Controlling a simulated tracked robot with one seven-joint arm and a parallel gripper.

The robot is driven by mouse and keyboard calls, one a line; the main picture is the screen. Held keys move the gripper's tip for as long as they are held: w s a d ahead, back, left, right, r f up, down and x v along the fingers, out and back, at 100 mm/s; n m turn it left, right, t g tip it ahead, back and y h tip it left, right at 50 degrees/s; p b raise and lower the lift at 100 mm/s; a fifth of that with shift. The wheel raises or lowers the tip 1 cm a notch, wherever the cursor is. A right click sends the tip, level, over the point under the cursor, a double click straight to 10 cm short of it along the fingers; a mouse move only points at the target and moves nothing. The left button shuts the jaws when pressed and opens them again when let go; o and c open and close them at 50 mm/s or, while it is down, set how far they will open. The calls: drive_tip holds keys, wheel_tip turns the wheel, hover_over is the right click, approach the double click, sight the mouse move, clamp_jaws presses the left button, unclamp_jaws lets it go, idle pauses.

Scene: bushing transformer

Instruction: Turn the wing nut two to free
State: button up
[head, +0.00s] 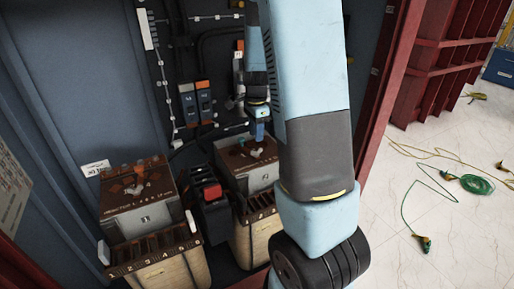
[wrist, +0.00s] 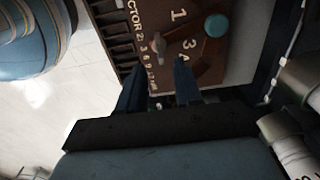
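My gripper (wrist: 159,66) is open in the wrist view, with two dark blue fingers apart and nothing between them. A pale wing nut (wrist: 157,47) on a brown panel (wrist: 240,62) shows just beyond the gap between the fingertips. I cannot tell whether it touches them. A round teal knob (wrist: 217,26) sits to its right on the panel. In the head view my gripper (head: 260,134) points down over the right box (head: 250,181), close to a whitish wing nut (head: 256,153) on its top.
A similar left box (head: 145,219) carries a pale wing nut (head: 137,188). A black unit with a red top (head: 212,191) stands between the boxes. Dark cabinet walls and a red frame (head: 385,90) enclose them. Green cable (head: 477,184) lies on the floor outside.

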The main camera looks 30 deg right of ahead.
sight(256, 152)
wheel_tip(256, 152, down, 7)
drive_tip(key=shift+r, duration=0.1)
idle(0.4)
